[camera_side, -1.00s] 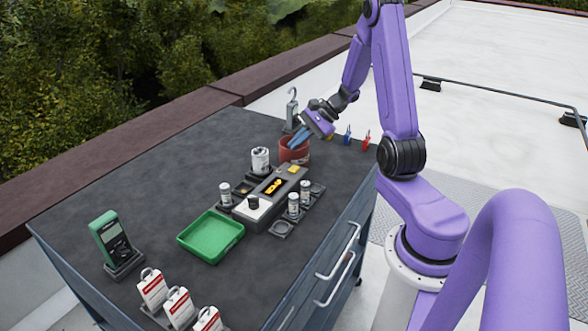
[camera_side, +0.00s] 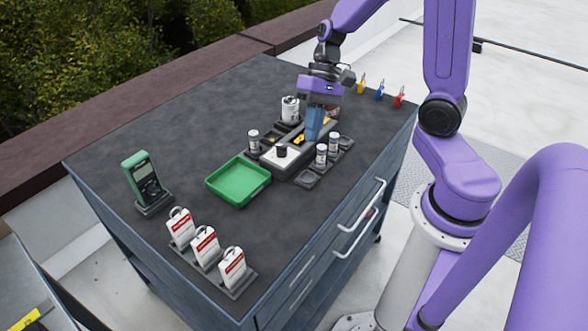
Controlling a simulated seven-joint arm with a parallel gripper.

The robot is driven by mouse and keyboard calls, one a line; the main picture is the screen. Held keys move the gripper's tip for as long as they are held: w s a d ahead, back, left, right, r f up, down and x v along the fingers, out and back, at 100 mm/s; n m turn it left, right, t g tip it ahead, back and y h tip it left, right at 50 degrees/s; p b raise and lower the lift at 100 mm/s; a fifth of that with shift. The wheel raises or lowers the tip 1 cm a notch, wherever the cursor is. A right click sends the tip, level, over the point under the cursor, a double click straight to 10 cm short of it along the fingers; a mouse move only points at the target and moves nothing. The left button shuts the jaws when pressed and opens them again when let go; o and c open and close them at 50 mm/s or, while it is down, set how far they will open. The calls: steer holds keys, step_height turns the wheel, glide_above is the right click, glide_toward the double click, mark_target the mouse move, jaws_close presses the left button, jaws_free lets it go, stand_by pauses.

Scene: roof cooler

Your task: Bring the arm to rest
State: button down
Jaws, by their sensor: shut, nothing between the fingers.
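My gripper (camera_side: 313,137) has a purple body and blue fingers. It hangs pointing down over the grey block unit (camera_side: 283,160) in the middle of the bench, with its fingers shut and empty. I cannot tell whether the fingertips touch the unit. A yellow piece (camera_side: 299,138) shows on the unit, just left of the fingers. My arm reaches in from the upper right of the picture. The red cup (camera_side: 333,110) behind the gripper is mostly hidden.
Small cans (camera_side: 321,155) stand around the unit, and a white can (camera_side: 290,108) stands behind it. A green tray (camera_side: 257,191), a green meter (camera_side: 142,178) and red-white tags (camera_side: 205,246) are nearer. Coloured clips (camera_side: 380,92) stand at the bench's (camera_side: 235,108) far right. Its far left is clear.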

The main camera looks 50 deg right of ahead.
steer(key=s+a+r+n+t+h, duration=0.1)
steer(key=s+a+n+h, duration=0.1)
steer(key=s+n, duration=0.6)
steer(key=s+a+r+n+h, duration=0.2)
steer(key=s+n+h, duration=0.1)
steer(key=s+n, duration=0.4)
steer(key=shift+s+a+r+n+t, duration=0.2)
steer(key=shift+s+n+t, duration=0.2)
steer(key=shift+n, duration=0.2)
